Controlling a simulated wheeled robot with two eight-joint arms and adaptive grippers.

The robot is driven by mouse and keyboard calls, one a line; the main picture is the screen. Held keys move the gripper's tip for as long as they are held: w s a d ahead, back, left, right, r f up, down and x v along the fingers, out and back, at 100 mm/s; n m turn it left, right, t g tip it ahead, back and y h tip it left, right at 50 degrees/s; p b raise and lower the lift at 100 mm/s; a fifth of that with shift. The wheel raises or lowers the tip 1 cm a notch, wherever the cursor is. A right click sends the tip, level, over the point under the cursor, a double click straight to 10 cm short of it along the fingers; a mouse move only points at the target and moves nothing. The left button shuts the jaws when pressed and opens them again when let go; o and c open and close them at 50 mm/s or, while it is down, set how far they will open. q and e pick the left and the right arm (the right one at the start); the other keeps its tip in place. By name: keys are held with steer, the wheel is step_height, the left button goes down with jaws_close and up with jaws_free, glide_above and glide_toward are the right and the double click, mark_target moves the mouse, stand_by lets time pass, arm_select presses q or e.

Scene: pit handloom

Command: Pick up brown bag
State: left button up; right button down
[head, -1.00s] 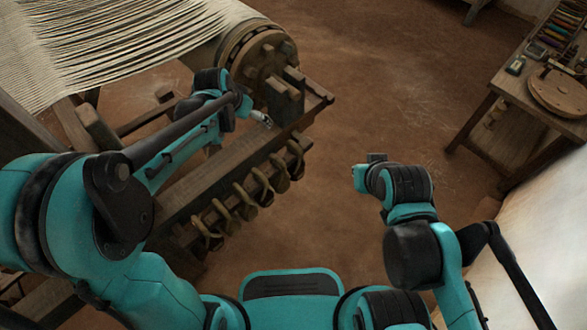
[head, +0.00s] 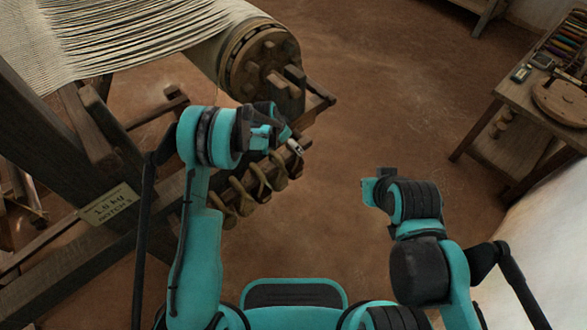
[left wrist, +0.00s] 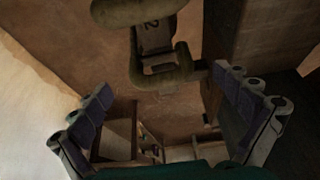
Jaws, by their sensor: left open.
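Several brown bag-like rolls (head: 240,195) hang in a row along the loom's front beam in the head view. One brown roll (left wrist: 165,80), with a dark strap bearing a "2" above it, shows between the fingers in the left wrist view. I cannot tell which one is meant by the brown bag. My left gripper (head: 290,140) is beside the far end of the row; in the left wrist view its fingers (left wrist: 170,115) are spread apart with nothing between them touching. My right gripper (head: 375,187) hangs over bare floor, its jaws too small to read.
The loom's cloth roller (head: 262,65) with its toothed wheel stands behind the left gripper. A label plate reading about 1.5 kg (head: 108,205) is on a loom timber at left. A wooden table (head: 530,105) stands at right. The middle floor is clear.

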arm_select(q)
steer(key=b+x, duration=0.2)
steer(key=x, duration=0.2)
steer(key=shift+w+d+f, duration=0.2)
steer(key=shift+f, duration=0.1)
steer(key=shift+r, duration=0.1)
steer(key=c, duration=1.8)
steer(key=shift+o, duration=0.2)
steer(key=shift+r, duration=0.1)
